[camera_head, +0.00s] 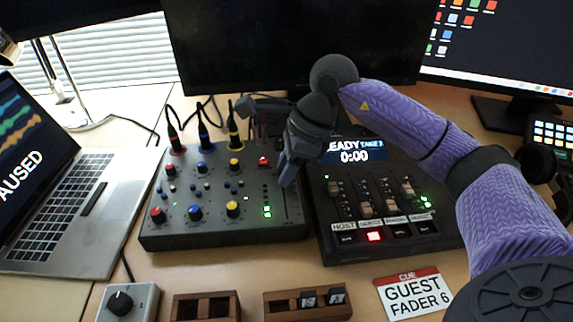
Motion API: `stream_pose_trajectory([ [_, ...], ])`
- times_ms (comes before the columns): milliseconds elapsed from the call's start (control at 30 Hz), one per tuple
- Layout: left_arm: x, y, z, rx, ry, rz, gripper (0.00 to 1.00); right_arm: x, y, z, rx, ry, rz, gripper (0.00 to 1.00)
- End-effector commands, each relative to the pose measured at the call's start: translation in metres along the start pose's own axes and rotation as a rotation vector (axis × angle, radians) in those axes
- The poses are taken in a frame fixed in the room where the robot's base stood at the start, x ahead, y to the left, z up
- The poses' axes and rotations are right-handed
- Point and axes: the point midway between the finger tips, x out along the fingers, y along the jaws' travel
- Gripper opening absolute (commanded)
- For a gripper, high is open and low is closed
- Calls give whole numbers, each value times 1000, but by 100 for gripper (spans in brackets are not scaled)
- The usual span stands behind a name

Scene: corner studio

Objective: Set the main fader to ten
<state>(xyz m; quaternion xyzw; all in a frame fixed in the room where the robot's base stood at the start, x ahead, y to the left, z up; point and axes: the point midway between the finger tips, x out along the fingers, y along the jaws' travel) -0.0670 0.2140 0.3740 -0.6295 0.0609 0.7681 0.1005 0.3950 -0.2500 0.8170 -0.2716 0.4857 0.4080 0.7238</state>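The left mixer (180,237) is a dark box with coloured knobs, lit green lights and a fader slot (287,208) along its right side. My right gripper (286,178) points down over the upper part of that slot. Its fingers hide any fader cap there, and I cannot tell whether they touch or hold it. The right mixer (390,247) has several faders labelled HOST, GUEST and others too small to read. Its display (355,156) reads "READY TAKE 3 0:00", partly covered by my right arm. My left gripper is not in view.
A cue card (413,294) reads "CUE GUEST FADER 6". An open laptop (85,210) stands at left, monitors (290,40) behind. A knob box (127,303) and wooden holders (207,306) line the front.

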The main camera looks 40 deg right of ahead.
Motion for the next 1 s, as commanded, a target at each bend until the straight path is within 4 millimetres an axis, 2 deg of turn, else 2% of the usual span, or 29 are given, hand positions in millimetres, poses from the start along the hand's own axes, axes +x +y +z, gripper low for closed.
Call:
stream_pose_trajectory([
  [33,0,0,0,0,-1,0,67,-2,-3,0,3,-4,-16,34],
  [200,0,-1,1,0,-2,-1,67,-2,-3,0,3,-3,-13,68],
  [433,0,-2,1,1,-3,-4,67,-2,-2,0,2,-3,-9,68],
  [500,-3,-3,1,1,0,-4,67,-7,-2,1,2,-3,-10,68],
  [567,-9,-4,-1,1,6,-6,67,-19,-2,2,2,-4,-12,68],
  [700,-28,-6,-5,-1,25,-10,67,-59,-2,3,2,-6,-17,68],
  [800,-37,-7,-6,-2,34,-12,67,-82,-2,2,2,-5,-16,68],
  [900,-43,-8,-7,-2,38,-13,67,-96,-2,2,2,-4,-13,68],
  [1000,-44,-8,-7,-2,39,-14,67,-102,-2,1,3,-3,-12,68],
])
